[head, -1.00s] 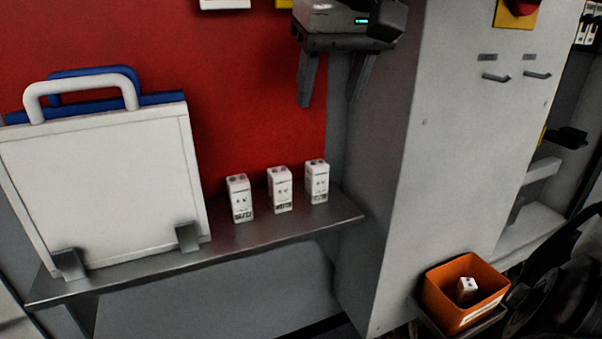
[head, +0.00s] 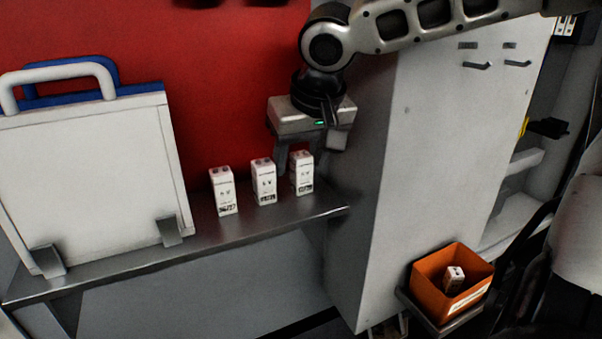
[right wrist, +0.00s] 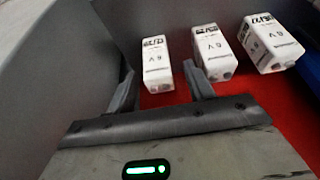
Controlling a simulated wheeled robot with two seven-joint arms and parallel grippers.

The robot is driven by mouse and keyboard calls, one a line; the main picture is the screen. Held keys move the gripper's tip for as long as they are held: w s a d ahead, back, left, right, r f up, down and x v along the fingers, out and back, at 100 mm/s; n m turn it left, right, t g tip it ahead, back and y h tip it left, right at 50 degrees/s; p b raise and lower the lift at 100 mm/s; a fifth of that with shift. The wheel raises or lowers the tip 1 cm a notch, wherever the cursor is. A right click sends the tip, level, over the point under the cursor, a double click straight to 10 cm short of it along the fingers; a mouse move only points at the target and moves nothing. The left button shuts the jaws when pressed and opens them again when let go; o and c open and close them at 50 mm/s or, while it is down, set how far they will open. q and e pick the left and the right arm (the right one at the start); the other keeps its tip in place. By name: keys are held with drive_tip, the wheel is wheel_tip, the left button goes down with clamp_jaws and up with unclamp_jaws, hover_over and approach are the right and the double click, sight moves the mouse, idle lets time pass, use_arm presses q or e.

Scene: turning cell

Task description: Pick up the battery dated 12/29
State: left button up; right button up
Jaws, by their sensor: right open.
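Three white 6 V batteries stand upright in a row on the grey metal shelf (head: 245,238): a left one (head: 223,190), a middle one (head: 264,182) and a right one (head: 302,173). In the right wrist view they appear upside down, with the right one at left (right wrist: 156,66). Its date looks like 12/29, though the print is small. The others' dates (right wrist: 213,47) (right wrist: 270,42) are hard to read. My right gripper (head: 304,150) is open and empty, just above and behind the right battery, its fingers (right wrist: 160,84) pointing toward it. My left gripper is out of view.
A white board (head: 90,175) with a handle stands at the shelf's left, in front of a blue one. A red panel (head: 225,100) backs the shelf. A grey cabinet wall rises at right. An orange bin (head: 425,289) holding a white battery-like item (head: 454,279) is lower right.

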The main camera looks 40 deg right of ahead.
drive_tip(key=c, duration=1.1)
